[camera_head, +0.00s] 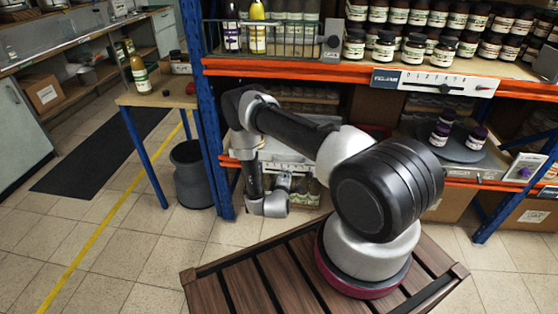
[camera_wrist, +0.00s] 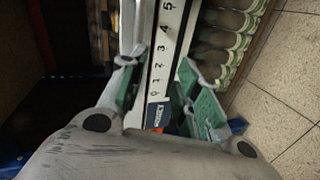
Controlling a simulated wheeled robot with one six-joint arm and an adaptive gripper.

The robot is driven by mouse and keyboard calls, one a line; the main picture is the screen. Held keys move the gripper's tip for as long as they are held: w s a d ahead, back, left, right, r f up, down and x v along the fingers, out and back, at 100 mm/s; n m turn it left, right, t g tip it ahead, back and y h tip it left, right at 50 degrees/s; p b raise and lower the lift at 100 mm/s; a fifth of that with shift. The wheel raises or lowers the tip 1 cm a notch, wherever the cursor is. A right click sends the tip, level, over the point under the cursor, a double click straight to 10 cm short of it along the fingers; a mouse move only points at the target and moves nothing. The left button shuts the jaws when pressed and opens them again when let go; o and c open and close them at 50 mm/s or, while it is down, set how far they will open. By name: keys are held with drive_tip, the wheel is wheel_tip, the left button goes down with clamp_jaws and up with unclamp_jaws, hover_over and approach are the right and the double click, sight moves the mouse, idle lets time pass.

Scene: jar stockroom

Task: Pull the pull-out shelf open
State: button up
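The pull-out shelf is low in the rack; its pale front strip (camera_head: 285,167) shows partly behind my arm in the head view. My gripper (camera_wrist: 160,90) is open, with one green-padded finger on each side of the strip. I cannot tell whether either finger touches it. In the head view my gripper (camera_head: 285,182) is small and partly hidden at the shelf front.
Blue rack posts (camera_head: 208,110) and an orange beam (camera_head: 300,68) frame the shelf. A grey bin (camera_head: 192,172) and a small wooden table (camera_head: 165,97) with a bottle stand to the left. A dark turntable (camera_head: 455,148) with jars is to the right.

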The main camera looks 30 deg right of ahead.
sight(287, 163)
drive_tip(key=shift+n+t+h, duration=0.3)
drive_tip(key=shift+n+t, duration=0.3)
drive_tip(key=shift+n, duration=0.2)
drive_tip(key=w+d, duration=0.1)
drive_tip(key=w, duration=0.1)
drive_tip(key=w+d, duration=0.2)
drive_tip(key=w+d+r, duration=0.1)
drive_tip(key=w, duration=0.1)
drive_tip(key=shift+w+d, duration=0.25)
drive_tip(key=shift+w, duration=0.1)
clamp_jaws()
